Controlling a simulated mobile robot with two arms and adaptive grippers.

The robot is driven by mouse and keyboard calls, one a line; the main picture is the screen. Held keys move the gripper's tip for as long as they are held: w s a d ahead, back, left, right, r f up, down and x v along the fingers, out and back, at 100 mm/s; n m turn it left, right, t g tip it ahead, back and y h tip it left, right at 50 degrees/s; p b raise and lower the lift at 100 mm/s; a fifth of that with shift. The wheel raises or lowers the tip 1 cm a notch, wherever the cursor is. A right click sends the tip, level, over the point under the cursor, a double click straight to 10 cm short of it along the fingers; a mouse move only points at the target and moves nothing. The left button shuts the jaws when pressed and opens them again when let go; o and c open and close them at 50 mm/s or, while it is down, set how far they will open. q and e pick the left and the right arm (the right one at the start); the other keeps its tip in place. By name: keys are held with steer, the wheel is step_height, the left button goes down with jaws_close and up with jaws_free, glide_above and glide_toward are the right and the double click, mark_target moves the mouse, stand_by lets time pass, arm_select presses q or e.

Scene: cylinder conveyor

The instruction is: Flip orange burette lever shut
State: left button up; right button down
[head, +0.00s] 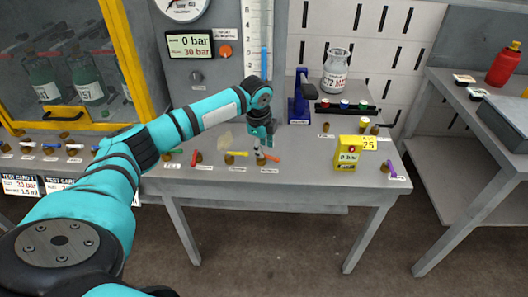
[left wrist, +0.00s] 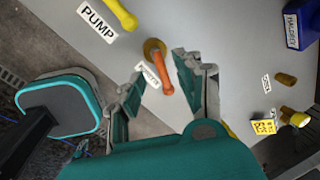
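The orange burette lever (head: 270,157) sits on a brass valve at the front edge of the grey bench. In the left wrist view the orange lever (left wrist: 162,75) points from its brass base (left wrist: 153,48) down between my fingers, beside a small white label that is partly covered. My left gripper (head: 262,138) is just above the lever in the head view. In the left wrist view my left gripper (left wrist: 160,75) is open, with one finger on each side of the lever. I cannot tell whether either finger touches it. My right gripper is not in view.
A yellow lever (head: 237,154) labelled PUMP and a red lever (head: 194,158) stand to the left along the same edge. A yellow gauge box (head: 348,155), a purple lever (head: 388,168) and a blue stand (head: 299,100) are to the right. A glass jar (head: 335,72) stands behind.

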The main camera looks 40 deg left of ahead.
mark_target(268, 158)
arm_select(q)
steer(key=shift+w+f, duration=0.15)
steer(key=shift+f, duration=0.6)
steer(key=shift+w+f, duration=0.15)
steer(key=shift+f, duration=0.6)
steer(key=shift+c, duration=0.2)
jaws_close()
